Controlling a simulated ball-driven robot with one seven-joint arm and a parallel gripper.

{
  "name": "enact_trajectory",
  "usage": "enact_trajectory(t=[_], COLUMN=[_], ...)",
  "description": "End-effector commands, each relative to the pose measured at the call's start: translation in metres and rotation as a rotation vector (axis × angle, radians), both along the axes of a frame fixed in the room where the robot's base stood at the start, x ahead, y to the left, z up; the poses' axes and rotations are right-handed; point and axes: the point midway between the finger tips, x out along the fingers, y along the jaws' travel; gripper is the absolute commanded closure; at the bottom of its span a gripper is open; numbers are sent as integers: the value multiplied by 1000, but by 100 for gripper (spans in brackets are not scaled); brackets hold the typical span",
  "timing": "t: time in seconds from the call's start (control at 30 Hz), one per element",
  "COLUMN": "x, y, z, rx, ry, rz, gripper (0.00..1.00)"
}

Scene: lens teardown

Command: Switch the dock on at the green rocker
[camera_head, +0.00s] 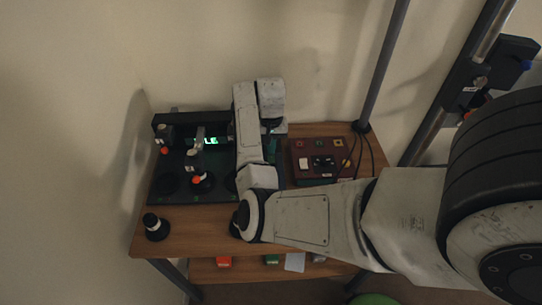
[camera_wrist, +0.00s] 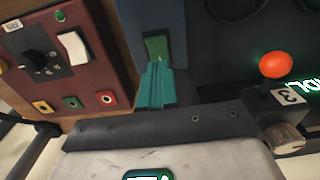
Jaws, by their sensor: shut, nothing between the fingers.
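In the wrist view, a green rocker (camera_wrist: 157,47) sits in a blue-grey panel at the top middle. My gripper (camera_wrist: 156,68) is shut and empty, its teal fingers close together and pointing at the rocker. The fingertips appear very near the rocker's lower end; I cannot tell whether they touch it. The dock (camera_head: 172,190) is a dark panel on the left of the wooden table in the head view. Its lit green display (camera_head: 211,141) is partly hidden there; the display (camera_wrist: 303,86) also shows in the wrist view. My arm hides the rocker in the head view.
A maroon control box (camera_head: 311,176) with a knob, a white switch and coloured buttons stands right of the dock. An orange-balled lever (camera_wrist: 275,65) marked 3 rises beside the gripper. A black-and-white piece (camera_head: 155,226) stands at the table's front left. A pole (camera_head: 383,70) rises behind.

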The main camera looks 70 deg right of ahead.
Motion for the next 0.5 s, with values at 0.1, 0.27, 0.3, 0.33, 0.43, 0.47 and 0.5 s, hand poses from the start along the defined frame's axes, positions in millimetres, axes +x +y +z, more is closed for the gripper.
enact_trajectory(t=[0.1,0.27,0.3,0.33,0.43,0.47,0.5], x=[0,-1,-1,-1,-1,-1,-1], y=[0,0,0,0,0,0,0], z=[12,23,25,28,34,36,39], rx=[0,1,1,1,1,1,1], ry=[1,1,1,1,1,1,1], rz=[0,0,0,0,0,0,0], gripper=[100,100,100,100,100,100,100])
